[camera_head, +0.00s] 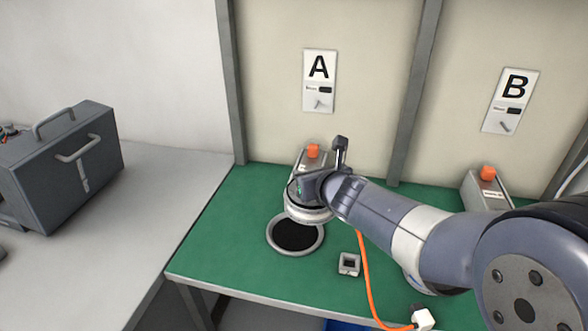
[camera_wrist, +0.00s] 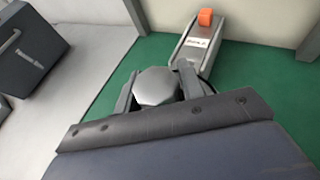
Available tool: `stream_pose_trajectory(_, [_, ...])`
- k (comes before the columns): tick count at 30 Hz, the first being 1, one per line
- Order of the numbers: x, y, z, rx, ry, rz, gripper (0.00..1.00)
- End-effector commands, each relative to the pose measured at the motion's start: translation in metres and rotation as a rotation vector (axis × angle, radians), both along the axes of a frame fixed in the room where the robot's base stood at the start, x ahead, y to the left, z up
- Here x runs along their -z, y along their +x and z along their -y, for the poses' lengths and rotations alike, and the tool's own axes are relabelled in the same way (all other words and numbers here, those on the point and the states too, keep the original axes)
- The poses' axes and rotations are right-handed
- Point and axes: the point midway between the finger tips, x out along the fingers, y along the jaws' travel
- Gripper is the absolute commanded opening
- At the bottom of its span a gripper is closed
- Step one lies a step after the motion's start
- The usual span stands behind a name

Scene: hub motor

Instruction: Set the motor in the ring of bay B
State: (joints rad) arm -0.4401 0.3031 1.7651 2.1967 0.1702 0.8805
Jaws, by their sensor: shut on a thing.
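My gripper (camera_head: 303,193) is shut on the motor (camera_head: 309,215), a round silver-grey disc seen low under the jaws. In the wrist view the grey faceted top of the motor (camera_wrist: 157,86) sits between the two fingers. The motor is at the far edge of the ring of bay A (camera_head: 272,240), a light ring around a dark round opening. I cannot tell whether the motor touches the ring. The bay B sign (camera_head: 511,100) is on the wall at the right. My arm hides much of the bench below it, and no ring of bay B shows.
A grey box with an orange button (camera_head: 313,151) stands behind the motor; a similar one (camera_head: 487,190) stands at bay B. A small square socket (camera_head: 349,264) and an orange cable (camera_head: 366,277) with a white plug (camera_head: 423,318) lie in front. A dark case (camera_head: 60,165) stands left.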

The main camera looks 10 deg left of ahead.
Motion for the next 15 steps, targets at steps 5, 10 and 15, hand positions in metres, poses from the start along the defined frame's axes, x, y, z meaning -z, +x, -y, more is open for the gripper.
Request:
stream_pose_trajectory(5, [-0.006,0.003,0.023,0.02,0.005,0.006,0.0])
stream_pose_trajectory(10, [-0.006,0.005,0.044,0.037,0.004,0.006,0.0])
stream_pose_trajectory(15, [-0.006,0.007,0.065,0.052,0.004,0.006,0.0])
